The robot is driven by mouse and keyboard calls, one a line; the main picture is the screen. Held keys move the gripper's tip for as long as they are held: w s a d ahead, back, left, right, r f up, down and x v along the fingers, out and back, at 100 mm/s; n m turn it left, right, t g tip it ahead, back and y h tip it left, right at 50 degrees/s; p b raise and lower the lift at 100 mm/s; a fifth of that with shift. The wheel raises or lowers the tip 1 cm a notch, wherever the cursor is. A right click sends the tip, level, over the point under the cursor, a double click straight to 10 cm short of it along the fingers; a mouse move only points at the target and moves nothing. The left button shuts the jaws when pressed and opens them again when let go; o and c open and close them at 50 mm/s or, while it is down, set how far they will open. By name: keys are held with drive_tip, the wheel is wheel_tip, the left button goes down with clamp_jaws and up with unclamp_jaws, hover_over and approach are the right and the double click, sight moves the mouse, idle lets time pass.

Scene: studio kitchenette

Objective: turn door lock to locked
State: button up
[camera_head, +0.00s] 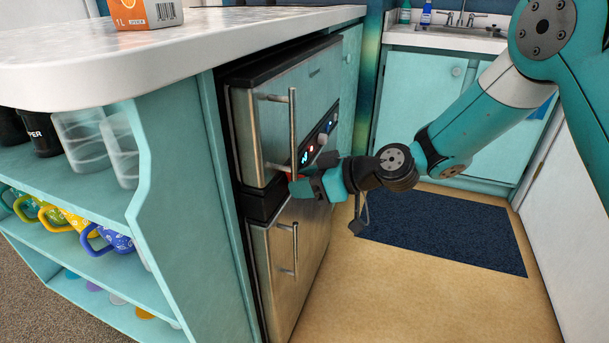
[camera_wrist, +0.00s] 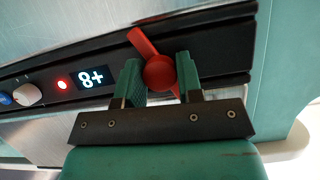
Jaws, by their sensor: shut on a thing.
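The door lock is a red rotary knob (camera_wrist: 159,73) on the black control strip of the fridge, seen in the wrist view. Its bar slants from upper left to lower right. My gripper (camera_wrist: 157,66) has its two green fingers on either side of the knob's round hub, shut on it. In the head view my gripper (camera_head: 302,186) is at the front of the steel fridge (camera_head: 262,135), and only a sliver of red shows beside it. Most of the knob is hidden there.
The control strip (camera_wrist: 46,92) carries a display reading "8+", a red light, a white knob and a blue button. Fridge handles (camera_head: 291,130) stick out close to my gripper. A counter (camera_head: 180,45) overhangs the shelves at left. The floor with the dark blue mat (camera_head: 455,232) is clear.

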drive_tip(key=m+g+y+p, duration=0.1)
drive_tip(key=m+g+p, duration=0.1)
drive_tip(key=m+p, duration=0.1)
drive_tip(key=shift+w+r+m, duration=0.1)
drive_tip(key=shift+m, duration=0.3)
drive_tip(key=shift+g, duration=0.3)
drive_tip(key=shift+w+m+y, duration=0.1)
drive_tip(key=shift+m+y, duration=0.2)
drive_tip(key=o, duration=0.9)
drive_tip(key=shift+d+p, duration=0.15)
drive_tip(key=shift+p, duration=0.15)
drive_tip(key=p+v, duration=0.3)
drive_tip(key=v, duration=1.4)
drive_tip(key=shift+d, duration=0.15)
